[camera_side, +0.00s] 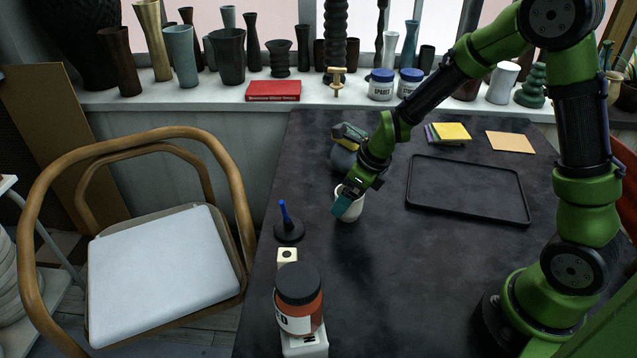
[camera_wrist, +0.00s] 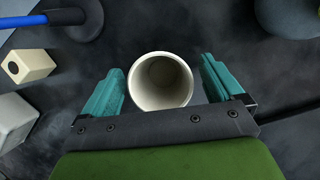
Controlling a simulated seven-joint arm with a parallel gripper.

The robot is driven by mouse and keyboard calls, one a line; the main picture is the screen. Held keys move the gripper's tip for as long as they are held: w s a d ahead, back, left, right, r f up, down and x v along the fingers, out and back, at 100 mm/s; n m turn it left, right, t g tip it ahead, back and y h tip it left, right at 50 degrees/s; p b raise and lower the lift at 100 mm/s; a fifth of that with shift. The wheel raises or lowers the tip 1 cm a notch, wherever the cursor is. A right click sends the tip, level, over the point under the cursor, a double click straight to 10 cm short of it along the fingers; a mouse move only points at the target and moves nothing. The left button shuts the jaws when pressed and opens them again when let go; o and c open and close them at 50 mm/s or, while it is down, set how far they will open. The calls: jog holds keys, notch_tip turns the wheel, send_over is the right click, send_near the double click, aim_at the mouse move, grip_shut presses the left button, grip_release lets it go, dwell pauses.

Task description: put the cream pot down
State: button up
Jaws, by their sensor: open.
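The cream pot (camera_side: 350,207) stands upright on the dark table, seen in the side view just under my gripper (camera_side: 349,195). In the wrist view the cream pot (camera_wrist: 160,82) shows its round open mouth and empty inside. It sits between the two teal fingers of my gripper (camera_wrist: 160,88), with a gap on each side. My gripper is open and the fingers do not touch the pot in the wrist view. In the side view the fingers hide part of the pot.
A black tray (camera_side: 468,222) lies to the right. A dark round pot (camera_side: 343,160) stands close behind the cream pot. A black stand with a blue rod (camera_side: 288,229), a cream block (camera_side: 287,257) and a red-brown jar (camera_side: 298,300) are to the left. Table in front is clear.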

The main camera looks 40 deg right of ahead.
jog(key=s+r+n+t, duration=0.1)
jog(key=s+r+n, duration=0.8)
jog(key=n, duration=0.4)
jog(key=s+a+r+n+t, duration=0.1)
jog(key=s+r+n+t, duration=0.1)
jog(key=s+r+n, duration=0.7)
notch_tip(320, 180, up, 3)
jog(key=n, duration=0.5)
jog(key=shift+a+f, duration=0.2)
